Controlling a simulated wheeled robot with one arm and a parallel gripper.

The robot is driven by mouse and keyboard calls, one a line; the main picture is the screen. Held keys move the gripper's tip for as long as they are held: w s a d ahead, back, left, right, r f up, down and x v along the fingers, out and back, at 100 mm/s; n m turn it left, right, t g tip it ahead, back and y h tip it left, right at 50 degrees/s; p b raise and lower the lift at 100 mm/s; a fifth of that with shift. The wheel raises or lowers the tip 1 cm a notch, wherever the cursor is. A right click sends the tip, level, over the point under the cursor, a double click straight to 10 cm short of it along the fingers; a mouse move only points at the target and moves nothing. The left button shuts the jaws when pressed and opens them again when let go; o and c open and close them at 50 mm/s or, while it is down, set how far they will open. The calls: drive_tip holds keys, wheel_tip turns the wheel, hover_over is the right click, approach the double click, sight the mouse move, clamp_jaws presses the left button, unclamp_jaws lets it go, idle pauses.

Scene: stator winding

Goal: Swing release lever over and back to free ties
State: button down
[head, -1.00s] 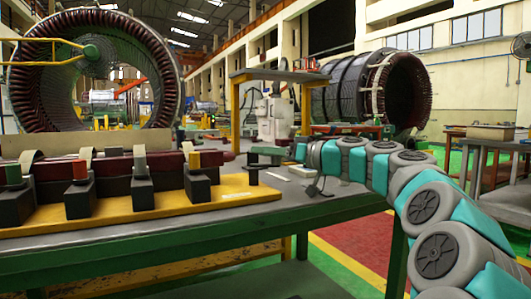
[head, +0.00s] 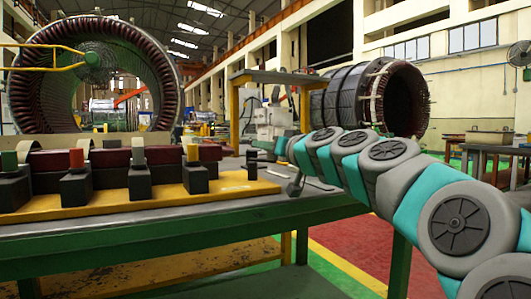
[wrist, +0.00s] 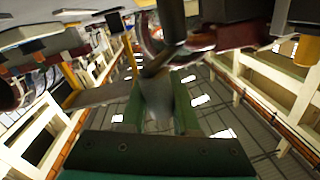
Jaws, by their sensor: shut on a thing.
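The winding fixture has a yellow base plate (head: 235,192), several black clamp blocks (head: 138,181) with coloured knobs, and a dark red bar (head: 55,160). Pale strap-like pieces (head: 83,143), possibly the ties, curve over the bar. My gripper (head: 258,153) is at the fixture's right end, small in the head view. A dark upright part (head: 252,166), likely the release lever's, stands just below it. In the wrist view my gripper (wrist: 158,112) is shut on a blurred grey bar (wrist: 155,92), which looks like the lever. Its full angle and the jaws' exact contact are hard to see.
The green-edged bench (head: 190,225) carries the fixture, with small loose items behind my gripper. My arm comes in from the right over the bench end. Large stators (head: 95,60) (head: 345,97) stand farther back. Open floor lies to the right.

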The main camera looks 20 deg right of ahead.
drive_tip(key=m+h+p, duration=0.1)
drive_tip(key=h+p, duration=0.1)
drive_tip(key=m+h+p, duration=0.1)
drive_tip(key=h, duration=0.1)
drive_tip(key=shift+s+a+r+m, duration=0.3)
drive_tip(key=shift+s+r, duration=0.05)
drive_tip(key=shift+r, duration=0.05)
drive_tip(key=m+h+p, duration=0.1)
drive_tip(key=p, duration=0.1)
drive_tip(key=m+h+p, duration=0.1)
drive_tip(key=h+p, duration=0.1)
drive_tip(key=p, duration=0.1)
drive_tip(key=h+p, duration=0.1)
drive_tip(key=p, duration=0.1)
drive_tip(key=shift+s+a+m+g, duration=0.2)
drive_tip(key=shift+a+m+g, duration=0.05)
drive_tip(key=shift+m+g, duration=0.15)
drive_tip(key=shift+a+f+m+h+p, duration=0.15)
drive_tip(key=shift+m+h+p, duration=0.15)
drive_tip(key=shift+h+p, duration=0.5)
drive_tip(key=shift+s+f+m+g+p, duration=0.1)
drive_tip(key=shift+f+m+g+p, duration=0.2)
drive_tip(key=shift+p, duration=0.65)
drive_tip(key=shift+r, duration=0.1)
drive_tip(key=c, duration=0.6)
unclamp_jaws()
drive_tip(key=shift+c, duration=0.2)
drive_tip(key=shift+f+b, duration=0.3)
drive_tip(key=shift+b, duration=0.7)
